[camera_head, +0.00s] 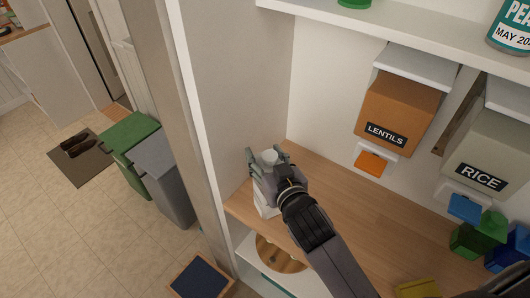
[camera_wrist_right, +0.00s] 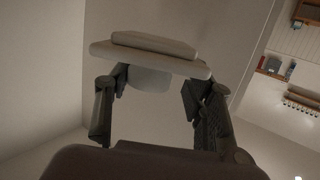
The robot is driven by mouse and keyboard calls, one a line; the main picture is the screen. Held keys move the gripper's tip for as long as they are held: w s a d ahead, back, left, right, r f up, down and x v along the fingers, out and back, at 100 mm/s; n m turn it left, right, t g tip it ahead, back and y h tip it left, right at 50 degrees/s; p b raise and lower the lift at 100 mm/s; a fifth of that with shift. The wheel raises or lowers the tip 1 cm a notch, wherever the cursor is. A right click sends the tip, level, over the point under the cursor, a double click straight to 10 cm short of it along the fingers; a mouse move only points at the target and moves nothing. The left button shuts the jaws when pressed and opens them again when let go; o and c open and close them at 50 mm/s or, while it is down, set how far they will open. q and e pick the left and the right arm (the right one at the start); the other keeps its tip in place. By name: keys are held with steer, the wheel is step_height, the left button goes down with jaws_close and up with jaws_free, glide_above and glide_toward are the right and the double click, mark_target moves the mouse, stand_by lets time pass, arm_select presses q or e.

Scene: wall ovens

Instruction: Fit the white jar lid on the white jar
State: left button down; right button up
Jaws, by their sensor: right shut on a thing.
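My right gripper (camera_head: 266,153) is over the left end of the wooden shelf. It is shut on a small white piece, which appears to be the white jar lid (camera_head: 269,157). In the right wrist view the lid (camera_wrist_right: 150,52) is a wide pale slab with a narrower step and a small block; the block sits between the two fingers (camera_wrist_right: 152,98). A white body, apparently the white jar (camera_head: 263,203), shows below the hand near the shelf's front left edge, partly hidden by the gripper. I cannot tell whether lid and jar touch. My left gripper is not in view.
The wooden shelf (camera_head: 345,212) is clear in the middle. A side wall (camera_head: 240,85) stands close left of the hand. Lentils (camera_head: 395,110) and rice (camera_head: 490,150) dispensers hang at the back right. Green and blue containers (camera_head: 468,240) stand at the right. A round wooden item (camera_head: 280,255) lies below.

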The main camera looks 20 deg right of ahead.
mark_target(266, 171)
steer(key=shift+f, duration=0.45)
steer(key=shift+f+b, duration=0.6)
steer(key=shift+b, duration=0.35)
step_height(266, 171, down, 3)
steer(key=b, duration=0.3)
steer(key=shift+f+b, duration=0.35)
steer(key=shift+f, duration=0.3)
steer(key=shift+f, duration=0.25)
steer(key=o, duration=1.2)
steer(key=shift+s, duration=0.1)
